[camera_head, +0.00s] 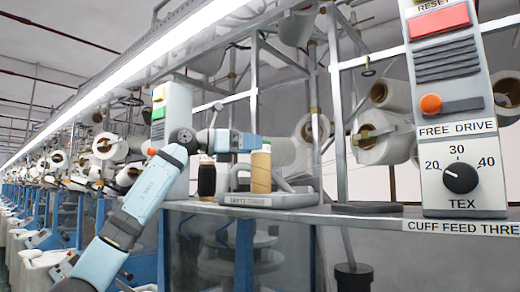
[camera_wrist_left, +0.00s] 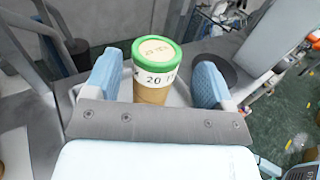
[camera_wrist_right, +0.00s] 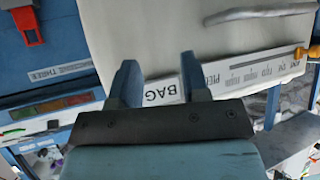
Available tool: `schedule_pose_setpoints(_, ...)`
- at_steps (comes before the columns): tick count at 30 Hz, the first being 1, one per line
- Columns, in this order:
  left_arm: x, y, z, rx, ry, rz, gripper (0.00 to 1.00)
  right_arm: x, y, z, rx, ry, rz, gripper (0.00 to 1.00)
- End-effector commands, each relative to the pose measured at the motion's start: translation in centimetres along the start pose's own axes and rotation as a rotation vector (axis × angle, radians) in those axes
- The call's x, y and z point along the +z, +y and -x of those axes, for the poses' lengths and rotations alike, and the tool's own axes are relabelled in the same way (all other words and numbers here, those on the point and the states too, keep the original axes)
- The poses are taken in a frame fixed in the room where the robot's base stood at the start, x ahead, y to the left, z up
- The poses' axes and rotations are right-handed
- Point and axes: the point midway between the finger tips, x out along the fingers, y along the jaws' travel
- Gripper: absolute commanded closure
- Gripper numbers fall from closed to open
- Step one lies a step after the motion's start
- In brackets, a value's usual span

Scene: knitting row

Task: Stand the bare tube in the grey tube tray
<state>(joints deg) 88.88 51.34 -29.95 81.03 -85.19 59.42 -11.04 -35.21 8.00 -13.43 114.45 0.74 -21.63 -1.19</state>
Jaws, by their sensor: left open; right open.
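The bare tan tube (camera_head: 261,172) stands upright on the grey tube tray (camera_head: 290,201) on the shelf, in the middle of the head view. In the left wrist view the tube (camera_wrist_left: 153,68) has a green rim and a white band with "20" on it. My left gripper (camera_head: 258,142) is open at the tube's top. Its fingers (camera_wrist_left: 158,78) are on either side of the tube, with gaps showing. The tube's foot is hidden in the left wrist view. My right gripper (camera_wrist_right: 158,80) is open and empty and shows only in the right wrist view.
A dark-wound spool (camera_head: 207,180) stands left of the tray. A control panel (camera_head: 460,110) with a TEX dial rises at the right. A dark flat pad (camera_head: 367,208) lies on the shelf between. The right wrist view shows a pale panel (camera_wrist_right: 150,35) and a BAG label (camera_wrist_right: 160,92).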

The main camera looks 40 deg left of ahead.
Motion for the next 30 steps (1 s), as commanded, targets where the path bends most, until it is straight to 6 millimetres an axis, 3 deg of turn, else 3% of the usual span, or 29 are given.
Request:
schedule_pose_setpoints(6, -0.2, 0.1, 5.0, 0.003, 0.0, 0.0, 0.23, 1.1, 0.1, -0.7, 0.0, -0.001, 0.0, 0.57)
schedule_pose_setpoints(12, -0.1, 0.1, 7.9, 0.001, 0.001, 0.0, 0.23, 1.6, 0.1, -0.9, 0.0, -0.005, 0.0, 0.57)
schedule_pose_setpoints(30, 0.0, 0.0, 8.7, 0.0, 0.0, 0.0, 0.23, 1.6, 0.0, -1.0, -0.001, -0.004, 0.0, 0.57)
